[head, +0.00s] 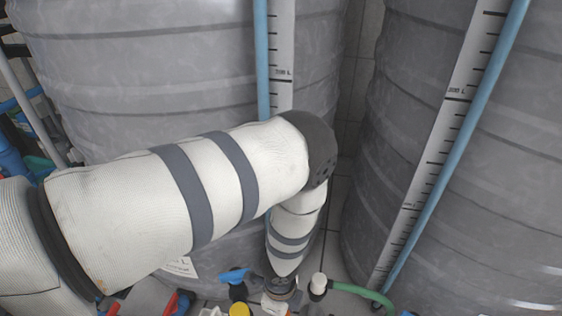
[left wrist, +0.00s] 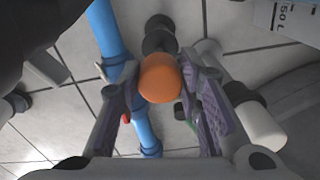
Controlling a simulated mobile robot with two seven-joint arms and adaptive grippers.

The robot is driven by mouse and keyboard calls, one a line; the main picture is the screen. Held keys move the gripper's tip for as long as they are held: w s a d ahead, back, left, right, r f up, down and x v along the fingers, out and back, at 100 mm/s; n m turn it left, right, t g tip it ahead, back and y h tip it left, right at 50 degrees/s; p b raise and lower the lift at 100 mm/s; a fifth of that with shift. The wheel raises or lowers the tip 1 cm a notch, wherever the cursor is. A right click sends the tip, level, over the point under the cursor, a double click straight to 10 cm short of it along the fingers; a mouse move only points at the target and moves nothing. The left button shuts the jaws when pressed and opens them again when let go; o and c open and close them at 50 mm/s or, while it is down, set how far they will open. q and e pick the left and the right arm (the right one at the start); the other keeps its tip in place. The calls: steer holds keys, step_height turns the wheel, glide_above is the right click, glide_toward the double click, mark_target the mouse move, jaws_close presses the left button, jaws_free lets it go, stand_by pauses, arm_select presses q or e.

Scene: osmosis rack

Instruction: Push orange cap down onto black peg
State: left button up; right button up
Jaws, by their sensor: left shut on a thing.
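The orange cap (left wrist: 160,84) is between the two fingers of my left gripper (left wrist: 160,68) in the left wrist view, and the gripper is shut on it. A black peg-like fitting (left wrist: 160,36) shows just beyond the cap, roughly in line with it. The cap hides its near end, so I cannot tell whether they touch. In the head view my left arm reaches across to the bottom middle, where its gripper (head: 279,296) is small and partly cut off; the cap cannot be made out there. My right gripper is not in view.
Blue pipe (left wrist: 114,50) runs left of the cap, and a white pipe end with a black collar (left wrist: 262,122) is on the right. In the head view large grey tanks (head: 180,60) stand close behind, with a yellow cap (head: 239,310) and green hose (head: 362,292) low down.

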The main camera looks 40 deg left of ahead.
arm_select(q)
steer(key=shift+f+b, duration=1.65)
steer(key=shift+f, duration=1.1)
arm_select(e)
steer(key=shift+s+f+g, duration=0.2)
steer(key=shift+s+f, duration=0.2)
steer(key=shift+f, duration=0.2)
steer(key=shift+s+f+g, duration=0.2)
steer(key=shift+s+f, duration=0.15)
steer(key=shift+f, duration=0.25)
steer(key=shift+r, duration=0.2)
arm_select(q)
steer(key=shift+f, duration=0.35)
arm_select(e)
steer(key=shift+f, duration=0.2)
arm_select(q)
steer(key=o, duration=0.9)
steer(key=shift+r, duration=0.1)
step_height(320, 180, up, 12)
steer(key=shift+f, duration=0.1)
